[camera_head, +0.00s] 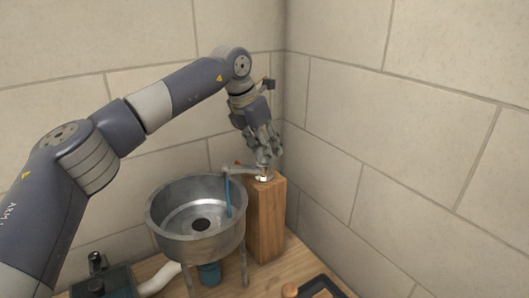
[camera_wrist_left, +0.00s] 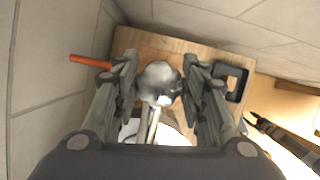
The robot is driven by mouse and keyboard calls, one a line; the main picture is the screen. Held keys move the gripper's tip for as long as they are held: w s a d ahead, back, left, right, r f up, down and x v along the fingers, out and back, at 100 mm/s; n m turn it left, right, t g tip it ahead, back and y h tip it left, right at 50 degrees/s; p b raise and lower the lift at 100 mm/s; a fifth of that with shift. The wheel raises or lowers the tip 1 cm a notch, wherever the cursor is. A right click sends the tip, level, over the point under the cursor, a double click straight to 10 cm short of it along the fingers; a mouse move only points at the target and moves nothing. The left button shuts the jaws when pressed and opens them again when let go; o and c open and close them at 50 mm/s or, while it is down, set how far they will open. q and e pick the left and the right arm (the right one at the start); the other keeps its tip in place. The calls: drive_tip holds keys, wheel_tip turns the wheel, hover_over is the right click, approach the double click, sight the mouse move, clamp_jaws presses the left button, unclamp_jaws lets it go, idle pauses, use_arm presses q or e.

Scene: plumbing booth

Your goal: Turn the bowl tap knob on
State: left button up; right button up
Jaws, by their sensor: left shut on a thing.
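The metal bowl (camera_head: 160,215) stands on thin legs, with a dark drain hole in its middle. The tap (camera_head: 240,170) sits on top of a wooden post (camera_head: 265,222) beside the bowl, its spout over the bowl. A narrow blue streak (camera_head: 228,197) hangs from the spout down into the bowl. My left gripper (camera_head: 267,164) points down onto the tap. In the left wrist view the rounded grey tap knob (camera_wrist_left: 158,80) lies between my left fingers, which are shut on it. My right gripper is not in view.
Tiled walls meet in a corner close behind and right of the post. An orange-red bar (camera_wrist_left: 90,61) sticks out beside the tap. A dark device (camera_head: 100,283) and white pipe (camera_head: 158,279) are at lower left; a black handle-like thing (camera_head: 325,284) is at lower right.

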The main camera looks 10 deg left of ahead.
use_arm(q)
drive_tip(key=n+b, duration=0.1)
drive_tip(key=n, duration=0.1)
drive_tip(key=n+y+b, duration=0.1)
drive_tip(key=shift+f+n+t+y, duration=0.1)
drive_tip(key=shift+n+t+y, duration=0.2)
drive_tip(key=shift+n, duration=0.1)
drive_tip(key=n+y+b, duration=0.1)
drive_tip(key=n, duration=0.1)
drive_tip(key=shift+n, duration=0.4)
drive_tip(key=n+y, duration=0.1)
drive_tip(key=n, duration=0.1)
drive_tip(key=shift+n+b, duration=0.3)
drive_tip(key=shift+b, duration=0.05)
drive_tip(key=shift+a+r+n+y, duration=0.15)
drive_tip(key=shift+n+y, duration=0.55)
drive_tip(key=shift+n, duration=1.2)
drive_tip(key=o, duration=1.1)
